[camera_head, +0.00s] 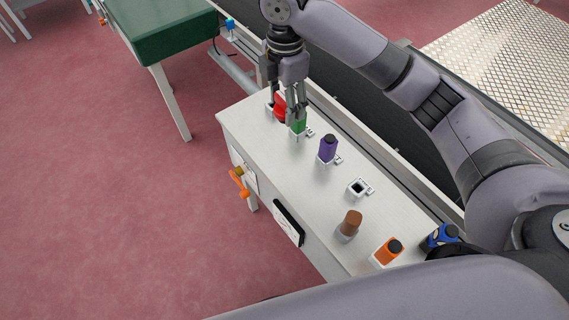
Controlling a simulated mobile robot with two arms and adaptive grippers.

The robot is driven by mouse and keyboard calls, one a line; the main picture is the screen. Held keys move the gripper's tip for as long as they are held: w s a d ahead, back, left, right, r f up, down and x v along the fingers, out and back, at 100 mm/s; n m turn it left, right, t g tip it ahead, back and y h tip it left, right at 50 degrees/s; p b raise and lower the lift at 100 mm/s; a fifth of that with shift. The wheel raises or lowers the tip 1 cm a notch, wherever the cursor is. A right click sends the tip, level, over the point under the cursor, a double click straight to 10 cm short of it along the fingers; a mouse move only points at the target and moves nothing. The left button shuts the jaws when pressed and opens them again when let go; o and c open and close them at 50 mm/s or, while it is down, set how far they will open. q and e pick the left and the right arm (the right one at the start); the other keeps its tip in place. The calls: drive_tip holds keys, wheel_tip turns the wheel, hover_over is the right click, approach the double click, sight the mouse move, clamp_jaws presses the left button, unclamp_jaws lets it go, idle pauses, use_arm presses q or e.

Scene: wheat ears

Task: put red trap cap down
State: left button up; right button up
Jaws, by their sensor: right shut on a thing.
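My right gripper (288,108) hangs fingers-down over the far end of the white bench (252,135). It is shut on the red trap cap (280,106), which shows between its fingers, low over the bench top. The fingers partly hide the cap, and I cannot tell whether it touches the holder or bench below it. A green cap (299,126) stands just beside the gripper, partly covered by a finger. My left gripper is not in view.
A purple cap (328,148), a brown cap (351,222), an orange cap (388,250) and a blue cap (440,236) stand along the bench. A green-topped table (165,30) stands behind.

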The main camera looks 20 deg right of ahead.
drive_tip(key=shift+f, duration=0.15)
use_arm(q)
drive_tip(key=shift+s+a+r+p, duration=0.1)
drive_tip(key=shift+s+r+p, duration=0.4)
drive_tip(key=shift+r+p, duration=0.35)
use_arm(e)
drive_tip(key=shift+n, duration=0.3)
drive_tip(key=shift+f, duration=9.85)
drive_tip(key=shift+f, duration=0.15)
drive_tip(key=o, duration=1.6)
drive_tip(key=shift+c, duration=0.2)
use_arm(q)
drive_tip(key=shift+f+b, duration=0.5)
drive_tip(key=shift+b, duration=0.05)
use_arm(e)
wheel_tip(320, 180, up, 12)
drive_tip(key=shift+r, duration=0.2)
